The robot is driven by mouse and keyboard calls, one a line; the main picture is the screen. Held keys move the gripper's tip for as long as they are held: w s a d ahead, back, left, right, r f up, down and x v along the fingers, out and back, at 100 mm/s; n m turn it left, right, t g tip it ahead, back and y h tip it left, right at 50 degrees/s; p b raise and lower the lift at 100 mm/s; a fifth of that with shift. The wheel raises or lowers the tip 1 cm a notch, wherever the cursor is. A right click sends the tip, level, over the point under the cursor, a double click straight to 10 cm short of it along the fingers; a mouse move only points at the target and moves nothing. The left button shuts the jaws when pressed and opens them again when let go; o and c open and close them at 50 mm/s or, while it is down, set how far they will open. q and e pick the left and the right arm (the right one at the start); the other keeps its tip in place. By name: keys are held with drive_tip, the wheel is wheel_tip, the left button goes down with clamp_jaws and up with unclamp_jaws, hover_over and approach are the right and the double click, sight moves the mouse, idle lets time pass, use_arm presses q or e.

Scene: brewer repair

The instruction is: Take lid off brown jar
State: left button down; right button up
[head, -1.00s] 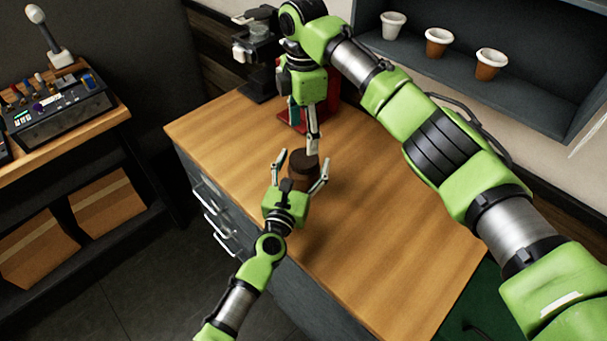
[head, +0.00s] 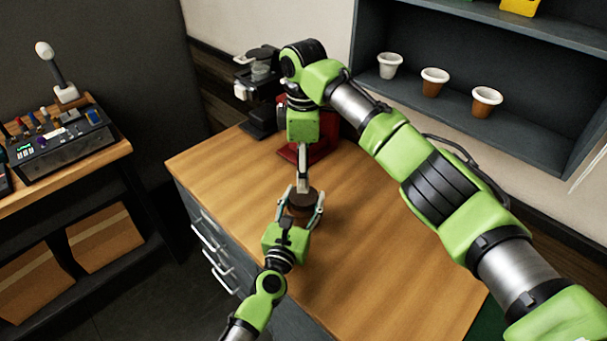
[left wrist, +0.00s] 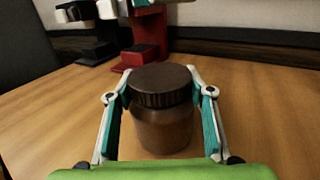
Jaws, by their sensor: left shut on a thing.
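The brown jar (left wrist: 163,128) stands upright on the wooden counter, with its dark ribbed lid (left wrist: 160,84) on top. In the head view the lid (head: 307,198) shows between my left fingers, and most of the jar body is hidden. My left gripper (head: 303,205) is shut on the jar, one finger on each side; both fingers also flank it in the left wrist view (left wrist: 161,100). My right gripper (head: 303,188) points down just behind the lid in the head view. It is seen edge-on, so its opening cannot be told. No right finger touches the lid in the left wrist view.
A red machine (head: 322,140) and a black brewer (head: 262,90) stand at the counter's back. A shelf (head: 455,75) at right holds white and brown cups. The counter (head: 390,270) is clear at the front right. A side bench (head: 60,180) with a control box stands at left.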

sight(304, 195)
drive_tip(key=m, duration=3.5)
drive_tip(key=shift+f+m, duration=0.3)
drive_tip(key=shift+m, duration=0.1)
wheel_tip(304, 195, down, 7)
drive_tip(key=shift+f, duration=0.2)
